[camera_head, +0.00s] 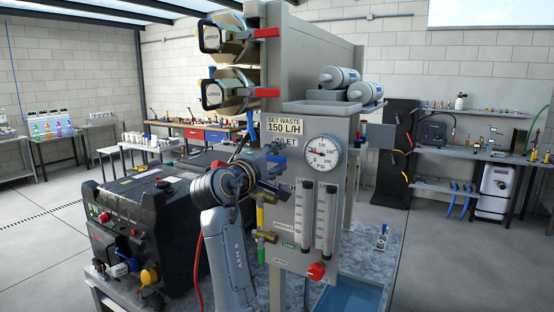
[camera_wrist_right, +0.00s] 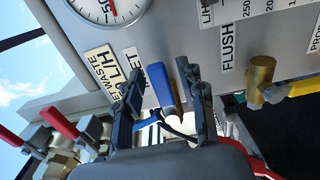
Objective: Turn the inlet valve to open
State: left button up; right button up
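The inlet valve's blue handle (camera_wrist_right: 162,84) shows in the right wrist view, beside the partly covered INLET label (camera_wrist_right: 130,68). My right gripper (camera_wrist_right: 160,88) has its two dark fingers apart, one on each side of the blue handle. I cannot tell whether either finger touches it. In the head view, my right gripper (camera_head: 276,170) is at the left edge of the grey panel (camera_head: 288,107), just below the INLET label (camera_head: 288,141). The arm and gripper hide most of the valve there. My left gripper is not in view.
A brass valve with a yellow handle (camera_head: 260,216) sits below my right gripper; its brass body (camera_wrist_right: 262,78) shows right of the fingers in the wrist view. The panel carries a pressure gauge (camera_head: 323,154), two flow tubes and a red knob (camera_head: 316,271). A black machine (camera_head: 130,215) stands left.

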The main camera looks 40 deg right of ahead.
jog(key=v, duration=1.2)
